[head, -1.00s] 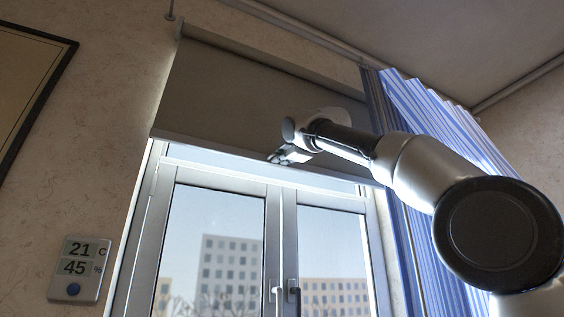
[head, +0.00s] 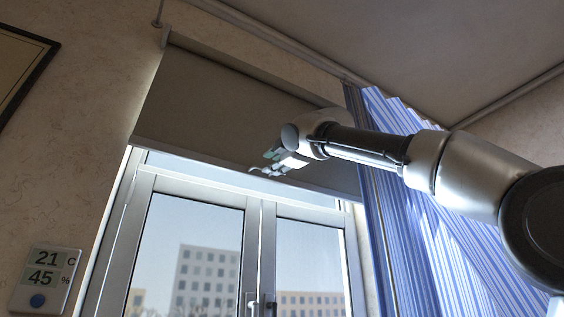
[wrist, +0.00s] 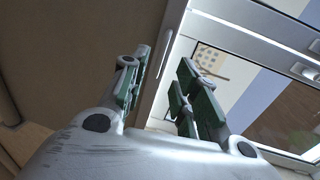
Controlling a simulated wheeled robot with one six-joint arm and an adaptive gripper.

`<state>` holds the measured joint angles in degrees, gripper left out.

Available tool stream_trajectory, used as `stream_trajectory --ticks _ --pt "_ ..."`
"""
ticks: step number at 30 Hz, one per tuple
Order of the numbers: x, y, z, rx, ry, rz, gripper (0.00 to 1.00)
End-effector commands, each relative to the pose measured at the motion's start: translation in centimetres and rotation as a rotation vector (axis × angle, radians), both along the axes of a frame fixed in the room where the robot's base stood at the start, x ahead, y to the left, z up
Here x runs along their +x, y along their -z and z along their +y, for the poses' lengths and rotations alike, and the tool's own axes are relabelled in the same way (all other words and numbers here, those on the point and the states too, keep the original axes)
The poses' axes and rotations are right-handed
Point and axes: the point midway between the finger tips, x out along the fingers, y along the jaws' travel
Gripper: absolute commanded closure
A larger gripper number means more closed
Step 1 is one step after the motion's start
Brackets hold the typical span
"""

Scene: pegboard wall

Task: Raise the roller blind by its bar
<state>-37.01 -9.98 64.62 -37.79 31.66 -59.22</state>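The grey-brown roller blind (head: 215,105) hangs over the upper part of the window, with its bottom bar (head: 195,155) just below the top of the window frame. My gripper (head: 268,162) is at the bar, right of its middle, with its fingers spread one above the other. In the wrist view the fingers of my gripper (wrist: 160,92) stand apart. The blind (wrist: 75,45) fills the left side there, and its lower edge runs through the gap between the fingers. I cannot tell whether a finger touches the bar.
A blue striped curtain (head: 400,200) hangs right of the window, behind my arm. The window (head: 195,235) is shut, with handles low in the middle. A thermostat (head: 45,280) and a dark-framed picture (head: 15,65) are on the left wall.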

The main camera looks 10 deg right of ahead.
Motion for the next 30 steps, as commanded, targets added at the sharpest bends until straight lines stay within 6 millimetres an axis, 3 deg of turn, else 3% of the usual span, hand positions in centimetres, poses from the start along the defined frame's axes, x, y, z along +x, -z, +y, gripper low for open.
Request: stream_trajectory --ticks 4,9,30 --pt "-2.8 0.4 -0.9 0.000 -0.002 -0.001 0.70" --pt "-4.4 0.8 -1.4 0.000 -0.001 0.000 0.70" --pt "-4.7 0.8 -1.5 0.009 -0.002 0.003 0.70"
